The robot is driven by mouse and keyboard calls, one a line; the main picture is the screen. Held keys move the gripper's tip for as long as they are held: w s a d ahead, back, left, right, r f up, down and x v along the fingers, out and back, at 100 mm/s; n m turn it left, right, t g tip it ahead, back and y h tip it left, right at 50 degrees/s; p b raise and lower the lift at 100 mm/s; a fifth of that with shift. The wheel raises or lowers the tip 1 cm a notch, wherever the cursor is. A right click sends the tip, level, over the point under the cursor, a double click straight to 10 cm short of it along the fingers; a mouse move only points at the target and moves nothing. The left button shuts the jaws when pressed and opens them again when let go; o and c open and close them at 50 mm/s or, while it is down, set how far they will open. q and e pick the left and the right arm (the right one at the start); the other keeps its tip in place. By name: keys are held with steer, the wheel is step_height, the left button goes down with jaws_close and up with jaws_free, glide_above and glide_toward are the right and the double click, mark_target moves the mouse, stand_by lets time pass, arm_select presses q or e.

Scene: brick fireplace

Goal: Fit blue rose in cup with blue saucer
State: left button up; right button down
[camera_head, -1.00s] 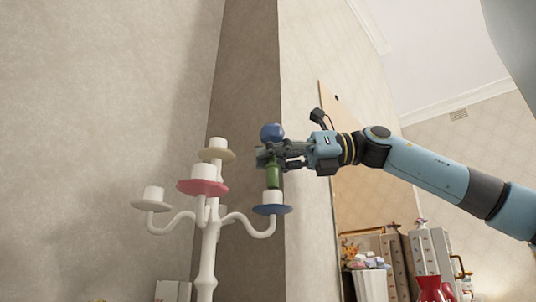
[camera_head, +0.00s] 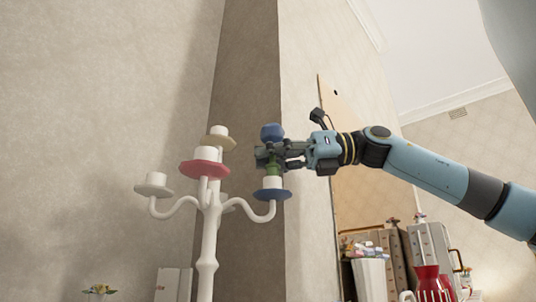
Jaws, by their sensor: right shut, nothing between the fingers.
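The blue rose (camera_head: 271,132) is upright, its blue head above my right gripper and its green stem (camera_head: 273,169) showing below. The stem's lower end meets the white cup (camera_head: 272,182), which stands on the blue saucer (camera_head: 272,195) at the right arm of a white candelabra (camera_head: 208,240). How deep the stem sits is hidden by the cup wall. My right gripper (camera_head: 270,156) comes in from the right and overlaps the stem just above the cup. Its fingers are shut, with nothing between them. My left gripper is out of view.
Other cups on the candelabra have a red saucer (camera_head: 204,169), a tan saucer (camera_head: 219,143) and a pale saucer (camera_head: 153,190). A wall corner stands close behind.

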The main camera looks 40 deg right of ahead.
steer(key=shift+f+b, duration=0.3)
steer(key=shift+f, duration=0.1)
steer(key=c, duration=2)
jaws_free()
steer(key=shift+c, duration=0.2)
steer(key=o, duration=0.6)
steer(key=shift+o, duration=0.2)
